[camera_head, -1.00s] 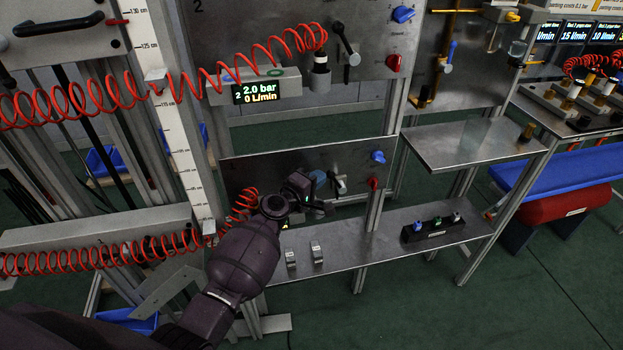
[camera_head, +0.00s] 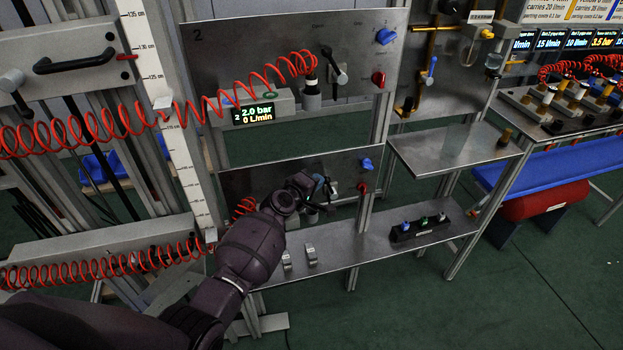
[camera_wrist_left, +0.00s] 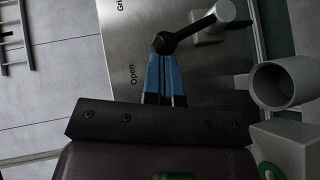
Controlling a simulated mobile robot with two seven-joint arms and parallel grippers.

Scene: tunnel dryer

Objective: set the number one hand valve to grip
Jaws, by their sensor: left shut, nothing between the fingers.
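The lower grey panel (camera_head: 345,161) carries the number one hand valve (camera_head: 334,187), partly hidden behind my left gripper (camera_head: 326,188) in the head view. In the left wrist view the valve lever (camera_wrist_left: 190,30) has a black pivot end and a grey knob at the upper right. The panel shows the word "Open" (camera_wrist_left: 132,75) and a cut-off "Gri" (camera_wrist_left: 122,5), both left of the lever. My left gripper's blue fingers (camera_wrist_left: 165,75) are shut and empty, their tips close below the black pivot; I cannot tell whether they touch it. My right gripper is not in view.
A grey cylinder (camera_wrist_left: 285,82) stands right of the fingers. A blue knob (camera_head: 366,164) and a red knob (camera_head: 361,187) sit at the panel's right. Below is a metal shelf (camera_head: 375,245) with two small brackets and a black block (camera_head: 420,229). Red coiled hose (camera_head: 110,265) hangs at left.

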